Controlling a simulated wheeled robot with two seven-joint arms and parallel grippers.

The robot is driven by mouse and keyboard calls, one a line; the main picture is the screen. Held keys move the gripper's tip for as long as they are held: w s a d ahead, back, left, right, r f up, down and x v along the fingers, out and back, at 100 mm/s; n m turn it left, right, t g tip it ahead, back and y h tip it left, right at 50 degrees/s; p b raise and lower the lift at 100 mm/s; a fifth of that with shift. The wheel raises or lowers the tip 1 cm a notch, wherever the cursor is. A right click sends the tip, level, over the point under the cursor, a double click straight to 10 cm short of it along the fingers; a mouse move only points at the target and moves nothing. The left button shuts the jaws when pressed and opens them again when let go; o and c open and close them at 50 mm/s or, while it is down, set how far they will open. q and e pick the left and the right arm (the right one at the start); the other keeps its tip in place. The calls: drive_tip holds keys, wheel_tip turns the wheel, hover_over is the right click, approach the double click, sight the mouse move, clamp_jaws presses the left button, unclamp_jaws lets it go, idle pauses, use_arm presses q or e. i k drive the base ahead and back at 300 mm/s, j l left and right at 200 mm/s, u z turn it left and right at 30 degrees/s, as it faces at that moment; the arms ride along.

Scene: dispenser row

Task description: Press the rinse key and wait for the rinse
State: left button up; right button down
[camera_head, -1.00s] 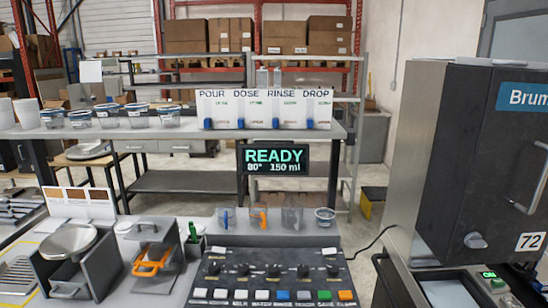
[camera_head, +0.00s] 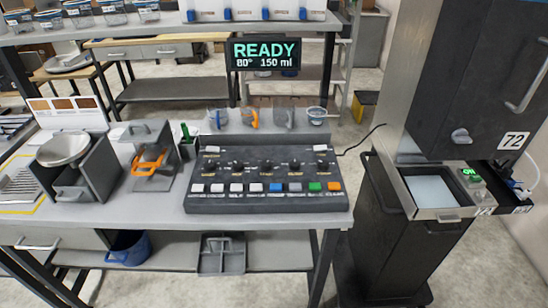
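A dark control panel (camera_head: 262,170) lies on the grey worktop. It has a row of knobs and a front row of coloured keys: several white, then a blue key (camera_head: 276,187), a grey key (camera_head: 295,187), a green key (camera_head: 314,186) and an orange key (camera_head: 334,186). The labels below the keys are too small to read surely, so I cannot tell which key is the rinse key. The display (camera_head: 263,52) above reads READY, 80° 150 ml. Neither of my grippers is in view.
Several cups stand behind the panel, including one with an orange handle (camera_head: 249,118). A metal stand (camera_head: 72,165) and a smaller stand with an orange clamp (camera_head: 149,160) are to the left. A dark machine marked 72 (camera_head: 455,80) stands at the right. The worktop's front edge is clear.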

sight(273, 187)
drive_tip(key=i+j+z, duration=0.25)
drive_tip(key=j, duration=0.7)
drive_tip(key=i+j+z, duration=0.1)
drive_tip(key=j+z, duration=0.15)
drive_tip(key=j, duration=0.75)
drive_tip(key=i+j+z, duration=0.2)
drive_tip(key=j, duration=0.8)
drive_tip(key=k+l, duration=0.05)
drive_tip(key=k, duration=0.05)
